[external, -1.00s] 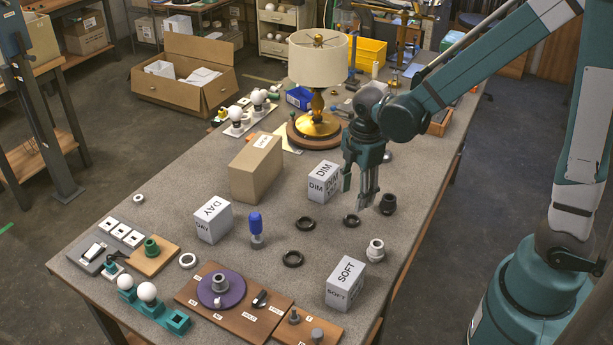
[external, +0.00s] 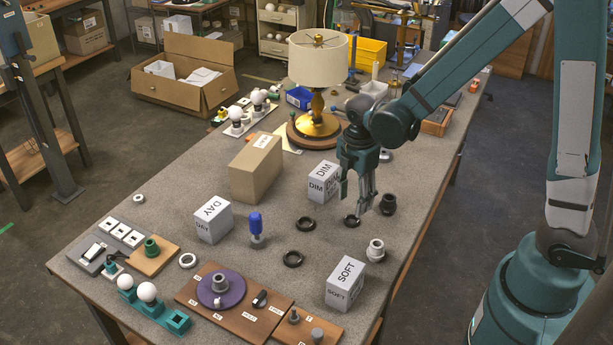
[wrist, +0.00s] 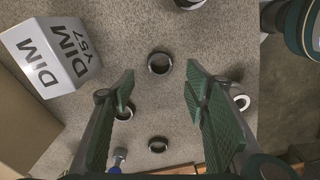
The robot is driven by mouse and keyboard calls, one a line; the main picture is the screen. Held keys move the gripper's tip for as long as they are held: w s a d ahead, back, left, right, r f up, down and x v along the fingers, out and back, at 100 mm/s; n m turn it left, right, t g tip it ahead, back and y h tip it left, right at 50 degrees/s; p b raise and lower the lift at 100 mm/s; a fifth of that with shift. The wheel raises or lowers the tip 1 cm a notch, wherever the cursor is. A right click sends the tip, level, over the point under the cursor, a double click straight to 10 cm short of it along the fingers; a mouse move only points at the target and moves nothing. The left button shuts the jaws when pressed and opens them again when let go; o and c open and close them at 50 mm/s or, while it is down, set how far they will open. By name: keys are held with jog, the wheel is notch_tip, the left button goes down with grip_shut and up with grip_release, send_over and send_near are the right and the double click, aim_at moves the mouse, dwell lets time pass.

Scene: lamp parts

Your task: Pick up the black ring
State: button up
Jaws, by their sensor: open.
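Three black rings lie flat on the grey table. A second ring (wrist: 126,117) is partly behind the left finger, and the third (wrist: 158,150) is lower in the picture. My gripper is open, empty and pointing down above the table.
A dark socket-like part (external: 388,204) stands close to the right of my gripper. A white fitting (external: 375,251) and the SOFT box (external: 345,284) are nearer the front. The DIM box (external: 322,184) is to the left. Bare table surrounds the rings.

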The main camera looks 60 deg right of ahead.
aim_at(352, 215)
jog(key=shift+f, duration=0.85)
jog(key=shift+f+b, duration=0.5)
jog(key=shift+f, duration=2.1)
jog(key=c, duration=0.7)
